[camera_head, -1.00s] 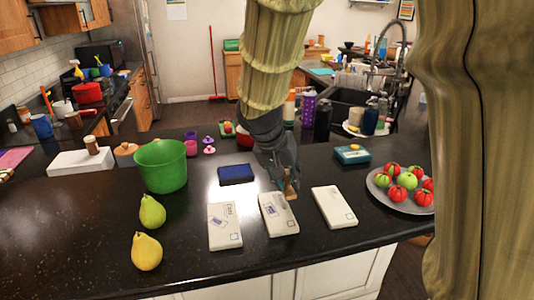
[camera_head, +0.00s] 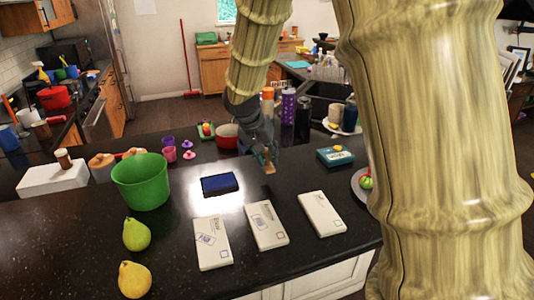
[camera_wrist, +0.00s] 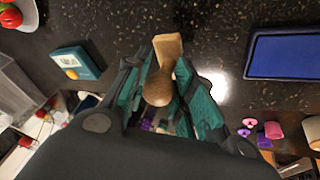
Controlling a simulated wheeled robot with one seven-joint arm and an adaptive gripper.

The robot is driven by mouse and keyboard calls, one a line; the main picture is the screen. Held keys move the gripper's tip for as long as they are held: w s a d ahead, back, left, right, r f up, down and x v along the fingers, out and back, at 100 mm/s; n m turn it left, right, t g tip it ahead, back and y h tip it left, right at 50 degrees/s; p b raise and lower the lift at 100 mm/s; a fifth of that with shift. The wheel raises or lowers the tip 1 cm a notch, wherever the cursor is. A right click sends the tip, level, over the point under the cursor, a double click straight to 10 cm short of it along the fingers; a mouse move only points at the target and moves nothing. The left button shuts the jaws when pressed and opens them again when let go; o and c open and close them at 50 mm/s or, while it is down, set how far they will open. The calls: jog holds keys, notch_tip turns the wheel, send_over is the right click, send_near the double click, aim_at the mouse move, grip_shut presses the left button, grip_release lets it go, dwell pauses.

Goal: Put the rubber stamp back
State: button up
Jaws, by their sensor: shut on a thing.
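My gripper (camera_head: 266,158) is shut on the wooden rubber stamp (camera_head: 268,167) and holds it above the dark counter, to the right of the blue ink pad (camera_head: 220,184). In the wrist view the stamp (camera_wrist: 160,85) shows its round knob between the fingers and its block beyond them. The ink pad (camera_wrist: 283,54) lies at the right there. Three white envelopes lie in a row in front: the left (camera_head: 213,242), the middle (camera_head: 266,225) and the right (camera_head: 321,214). A teal box (camera_head: 335,157) with a small orange mark sits to the right.
A green bucket (camera_head: 141,182) and two pears (camera_head: 136,234) stand at the left. A fruit plate (camera_head: 357,184) is mostly hidden behind my arm. Small pink and purple cups (camera_head: 168,152) stand behind.

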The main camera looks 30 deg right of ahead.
aim_at(267, 158)
jog(key=w+d, duration=0.1)
jog(key=w, duration=0.1)
jog(key=shift+w+d+f+p, duration=0.15)
jog(key=shift+w+d+p, duration=0.45)
jog(key=shift+w+p, duration=0.1)
jog(key=shift+w, duration=0.05)
notch_tip(267, 158, down, 3)
jog(key=shift+w+f+p, duration=0.1)
jog(key=shift+f+p, duration=0.1)
jog(key=shift+p, duration=0.6)
jog(key=shift+f, duration=0.1)
jog(key=shift+f, duration=0.15)
jog(key=o, duration=0.8)
jog(key=shift+o, duration=0.2)
